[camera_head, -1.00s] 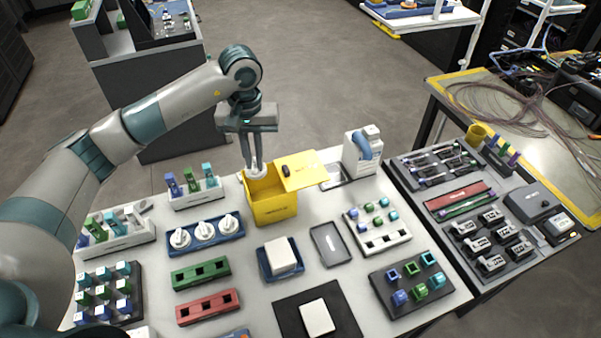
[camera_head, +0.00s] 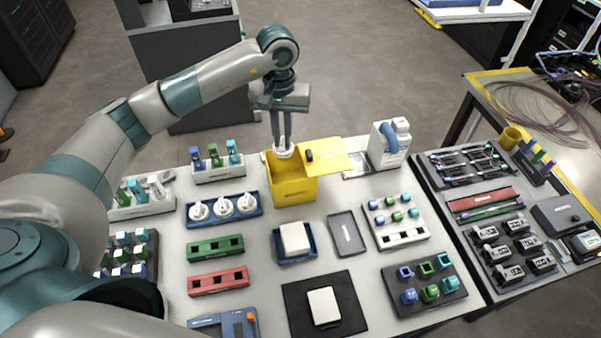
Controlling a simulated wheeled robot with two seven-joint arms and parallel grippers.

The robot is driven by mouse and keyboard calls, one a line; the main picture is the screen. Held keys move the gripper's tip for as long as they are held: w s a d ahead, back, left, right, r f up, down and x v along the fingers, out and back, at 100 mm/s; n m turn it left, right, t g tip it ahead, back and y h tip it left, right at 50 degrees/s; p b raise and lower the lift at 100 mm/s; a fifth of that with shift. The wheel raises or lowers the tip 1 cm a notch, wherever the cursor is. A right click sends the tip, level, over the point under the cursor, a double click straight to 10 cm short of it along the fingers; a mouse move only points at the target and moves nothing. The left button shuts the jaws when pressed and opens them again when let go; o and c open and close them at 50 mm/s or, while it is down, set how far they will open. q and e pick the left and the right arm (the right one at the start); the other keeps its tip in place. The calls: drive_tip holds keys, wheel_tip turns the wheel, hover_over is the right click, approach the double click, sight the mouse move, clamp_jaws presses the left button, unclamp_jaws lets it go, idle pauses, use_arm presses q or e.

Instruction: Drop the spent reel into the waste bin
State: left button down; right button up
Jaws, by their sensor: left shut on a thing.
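My left gripper (camera_head: 284,143) is shut on a white reel (camera_head: 286,153). It points down over the open mouth of the yellow waste bin (camera_head: 294,189). The reel is at the level of the bin's rim, near its back left part; I cannot tell whether it touches the rim. The bin's yellow lid (camera_head: 328,160) is folded open to the right, with a small dark knob on it. The inside of the bin is mostly hidden. My right gripper is not in view.
A blue tray (camera_head: 222,217) with several white reels stands left of the bin. A rack with coloured bottles (camera_head: 216,170) is behind it. A white jug (camera_head: 389,145) stands right of the lid. A white block in a blue tray (camera_head: 294,239) lies in front.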

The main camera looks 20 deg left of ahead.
sight(283, 141)
use_arm(q)
drive_tip(key=shift+f, duration=2.2)
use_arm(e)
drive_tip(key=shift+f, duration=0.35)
use_arm(q)
drive_tip(key=c, duration=1.7)
unclamp_jaws()
drive_tip(key=shift+r+b, duration=0.1)
drive_tip(key=shift+b, duration=0.2)
